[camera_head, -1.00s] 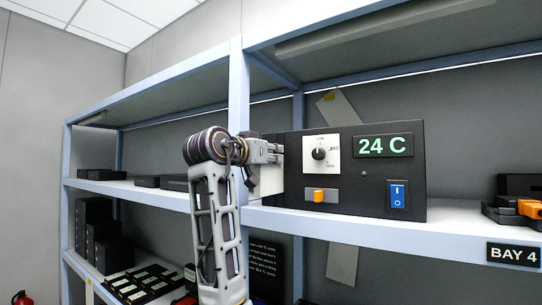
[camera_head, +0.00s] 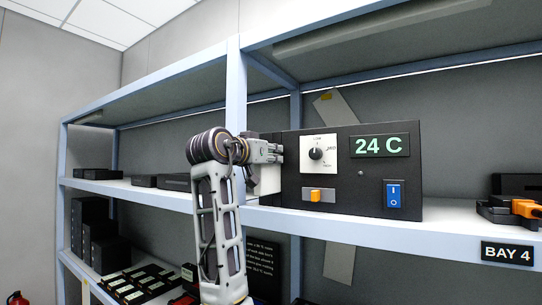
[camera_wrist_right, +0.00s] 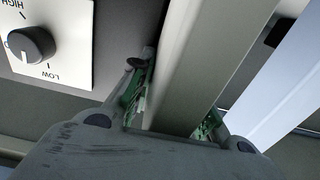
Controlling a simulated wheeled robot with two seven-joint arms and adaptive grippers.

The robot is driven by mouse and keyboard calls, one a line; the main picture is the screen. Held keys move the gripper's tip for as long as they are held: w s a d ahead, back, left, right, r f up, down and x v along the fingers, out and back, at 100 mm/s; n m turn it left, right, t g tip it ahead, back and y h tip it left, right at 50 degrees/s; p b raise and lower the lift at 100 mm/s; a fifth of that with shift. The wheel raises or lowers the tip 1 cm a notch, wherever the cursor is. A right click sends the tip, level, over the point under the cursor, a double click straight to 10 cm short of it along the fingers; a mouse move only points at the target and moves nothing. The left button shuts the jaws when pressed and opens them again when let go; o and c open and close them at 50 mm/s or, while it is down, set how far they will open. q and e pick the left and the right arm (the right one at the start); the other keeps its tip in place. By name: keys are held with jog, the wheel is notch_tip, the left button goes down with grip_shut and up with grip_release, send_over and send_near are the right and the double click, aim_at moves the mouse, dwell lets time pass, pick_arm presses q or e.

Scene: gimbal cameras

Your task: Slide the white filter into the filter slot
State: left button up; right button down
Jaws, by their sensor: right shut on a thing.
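My right gripper (camera_head: 276,153) is at the left end of a black control box (camera_head: 345,205) on the shelf. It is shut on the white filter (camera_head: 268,181), a pale flat panel whose lower part shows below the fingers, close against the left of the box front. In the right wrist view the filter (camera_wrist_right: 208,65) runs up and away between the two green-padded fingers (camera_wrist_right: 175,118), beside the box face with its dial (camera_wrist_right: 30,46). The filter slot cannot be made out; the gripper and filter cover that area. My left gripper is not in view.
The box front carries a dial (camera_head: 316,153), a green "24 C" display (camera_head: 380,146), an orange latch (camera_head: 319,195) and a blue switch (camera_head: 392,200). A blue-grey shelf post (camera_head: 235,90) stands just left. An orange-and-black device (camera_head: 515,208) sits at the right.

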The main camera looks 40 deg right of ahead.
jog(key=shift+d, duration=0.1)
jog(key=c, duration=1.3)
grip_release()
jog(key=shift+o, duration=0.2)
jog(key=v, duration=1.2)
